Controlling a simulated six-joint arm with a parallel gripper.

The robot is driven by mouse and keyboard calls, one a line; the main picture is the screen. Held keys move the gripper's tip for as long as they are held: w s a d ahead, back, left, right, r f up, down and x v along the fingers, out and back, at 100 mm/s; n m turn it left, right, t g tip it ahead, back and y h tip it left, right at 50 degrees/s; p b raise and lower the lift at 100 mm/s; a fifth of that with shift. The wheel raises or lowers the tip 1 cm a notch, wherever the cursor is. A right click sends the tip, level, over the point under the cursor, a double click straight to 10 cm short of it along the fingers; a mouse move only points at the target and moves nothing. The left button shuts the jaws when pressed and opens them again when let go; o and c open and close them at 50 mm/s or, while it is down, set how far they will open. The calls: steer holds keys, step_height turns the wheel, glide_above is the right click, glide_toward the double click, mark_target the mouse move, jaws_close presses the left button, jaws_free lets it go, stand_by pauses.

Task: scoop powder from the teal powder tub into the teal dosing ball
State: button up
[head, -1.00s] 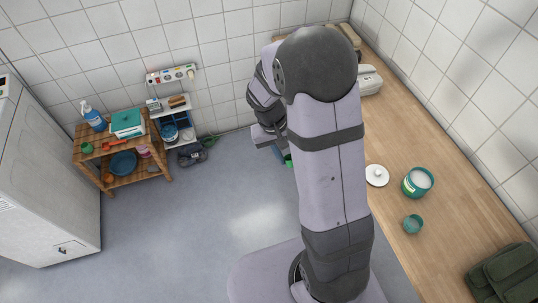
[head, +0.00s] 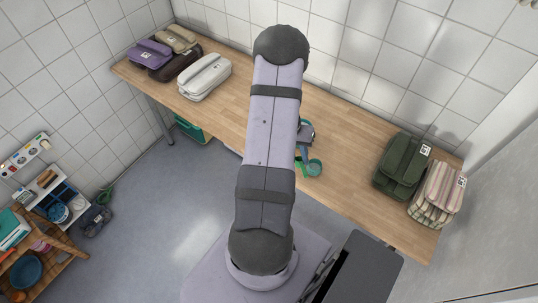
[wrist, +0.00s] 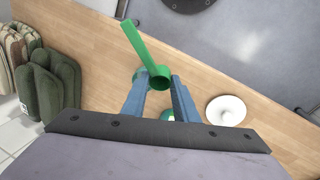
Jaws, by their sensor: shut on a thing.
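My gripper (wrist: 162,80) is shut on a green scoop (wrist: 140,45), whose long handle points up and left in the wrist view. The inside of its bowl cannot be made out. The teal dosing ball (head: 315,168) stands on the bench beside the gripper; in the wrist view its teal edge shows behind the scoop, and I cannot tell the gap between them. The teal powder tub (wrist: 170,118) shows only as a small piece between the fingers, mostly hidden; my arm hides it in the head view.
A white lid (wrist: 226,110) lies on the wooden bench (head: 345,185). Green (head: 402,165) and striped (head: 437,193) folded bundles lie at its right end. A white case (head: 205,76) and purple (head: 149,54) bundle lie at its left.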

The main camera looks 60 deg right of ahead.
steer(key=w+d+r+n+t, duration=0.1)
steer(key=w+d+n, duration=0.2)
steer(key=d+n, duration=0.4)
steer(key=w+d+r+n+t+h, duration=0.1)
steer(key=w+d+n+t, duration=0.1)
steer(key=w+d+n, duration=0.2)
steer(key=d+n, duration=0.3)
steer(key=d, duration=0.1)
steer(key=shift+n+h, duration=0.3)
steer(key=shift+w+f+b, duration=0.15)
steer(key=shift+f+b, duration=0.1)
steer(key=shift+b, duration=0.1)
steer(key=f+g+b, duration=0.1)
steer(key=b, duration=0.3)
steer(key=f+g+h+b, duration=0.1)
steer(key=b, duration=0.3)
steer(key=shift+w+a+f+n, duration=0.15)
steer(key=shift+w+f+n, duration=0.15)
steer(key=shift+w, duration=0.05)
steer(key=shift+s+f+b, duration=0.1)
steer(key=shift+f+b, duration=1.7)
steer(key=shift+f, duration=0.4)
